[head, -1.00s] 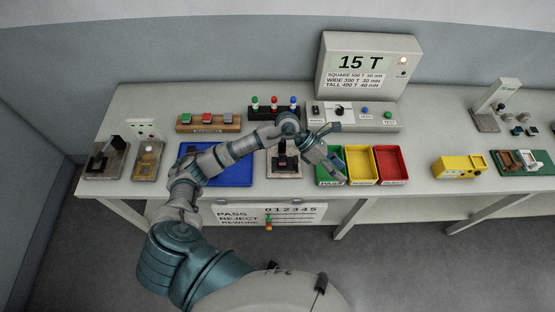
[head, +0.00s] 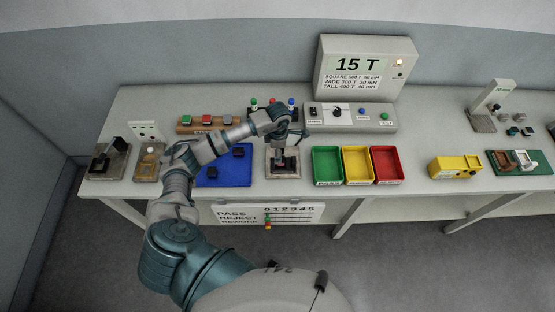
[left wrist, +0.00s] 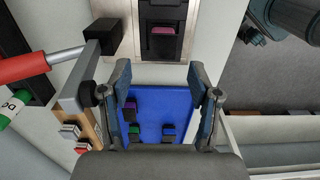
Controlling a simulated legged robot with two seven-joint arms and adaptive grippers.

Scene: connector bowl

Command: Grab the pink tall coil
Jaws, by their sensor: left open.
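A pink-topped coil (left wrist: 163,30) sits in a dark slot of a grey fixture at the top of the left wrist view; its height is hard to judge from above. In the head view the fixture (head: 270,176) stands between the blue tray and the green bin, and my gripper mostly hides its middle. My left gripper (head: 280,152) points down over this fixture. In the left wrist view its two fingers (left wrist: 160,78) are wide apart with nothing between them, and the coil lies beyond the fingertips. My right gripper is in neither view.
The blue tray (head: 226,180), holding several dark-based coils, lies left of the fixture. Green (head: 327,180), yellow (head: 357,180) and red (head: 387,179) bins stand right. Behind are a console (head: 350,118) and a button bar. A red rod (left wrist: 40,66) shows at left in the wrist view.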

